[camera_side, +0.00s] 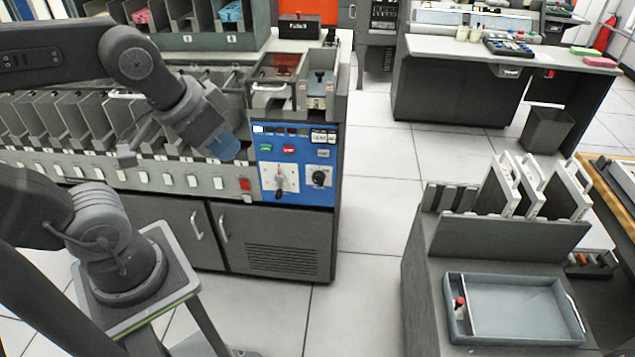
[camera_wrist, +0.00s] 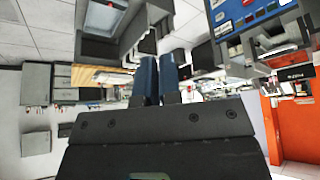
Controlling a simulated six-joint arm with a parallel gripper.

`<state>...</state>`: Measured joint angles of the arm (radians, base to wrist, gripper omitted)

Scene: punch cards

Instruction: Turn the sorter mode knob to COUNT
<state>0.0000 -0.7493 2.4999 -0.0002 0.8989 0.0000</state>
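The sorter's blue control panel (camera_side: 294,166) faces the aisle in the side view. My gripper (camera_side: 226,147) hangs just left of the panel, apart from both knobs. Its blue fingers show close together in the wrist view (camera_wrist: 159,78), with nothing visible between them. Part of the panel (camera_wrist: 248,18) shows at upper right there.
A green button (camera_side: 266,148) and a red button (camera_side: 289,149) sit above the knobs. A row of card pockets (camera_side: 60,112) runs left under my arm. A grey stand with a tray (camera_side: 515,308) is at lower right. The floor (camera_side: 370,215) between is clear.

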